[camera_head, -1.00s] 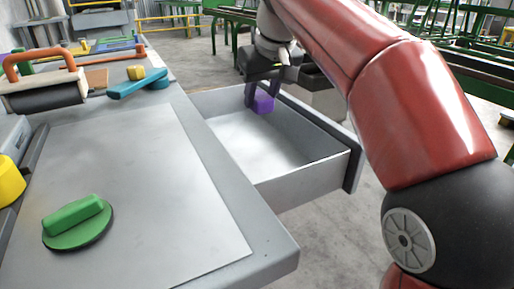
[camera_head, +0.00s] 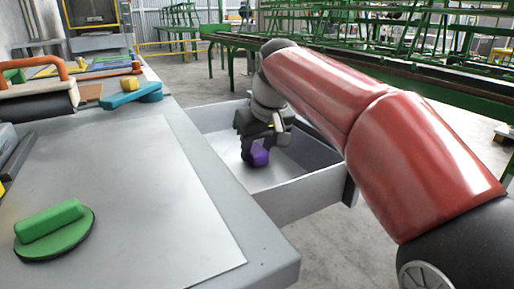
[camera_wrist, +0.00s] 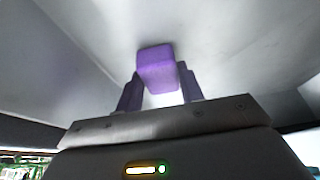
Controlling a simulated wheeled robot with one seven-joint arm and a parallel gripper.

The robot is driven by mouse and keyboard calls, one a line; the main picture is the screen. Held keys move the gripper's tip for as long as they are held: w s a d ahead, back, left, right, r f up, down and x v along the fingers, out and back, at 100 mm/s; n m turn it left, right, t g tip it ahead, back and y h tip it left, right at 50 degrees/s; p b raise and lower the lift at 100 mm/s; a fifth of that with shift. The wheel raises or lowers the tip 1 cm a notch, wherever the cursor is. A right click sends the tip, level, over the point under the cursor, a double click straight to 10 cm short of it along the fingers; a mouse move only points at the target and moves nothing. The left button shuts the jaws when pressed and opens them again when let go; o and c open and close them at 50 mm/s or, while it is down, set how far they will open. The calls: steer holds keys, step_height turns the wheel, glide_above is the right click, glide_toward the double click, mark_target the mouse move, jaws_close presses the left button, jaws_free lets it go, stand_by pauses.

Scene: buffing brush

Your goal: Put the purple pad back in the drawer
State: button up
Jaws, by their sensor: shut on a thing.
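The purple pad (camera_head: 261,156) is a small block held in my gripper (camera_head: 254,152), inside the outline of the open grey drawer (camera_head: 308,196). In the wrist view the pad (camera_wrist: 157,68) sits between the two fingers of my gripper (camera_wrist: 160,88), with pale drawer surfaces around it. My gripper is shut on the pad. I cannot tell whether the pad touches the drawer floor. The drawer is pulled out to the right of the workbench, and the part I see of it is otherwise empty.
The grey workbench (camera_head: 120,190) fills the left. A green-handled pad (camera_head: 53,230) lies at its front. A blue tool (camera_head: 131,95) and an orange-handled roller (camera_head: 38,95) lie farther back. Green metal racks (camera_head: 400,45) stand behind; the floor right of the drawer is clear.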

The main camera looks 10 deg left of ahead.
steer(key=o, duration=0.9)
steer(key=shift+f, duration=0.1)
steer(key=p+v, duration=0.3)
steer(key=v, duration=0.9)
steer(key=shift+d, duration=0.1)
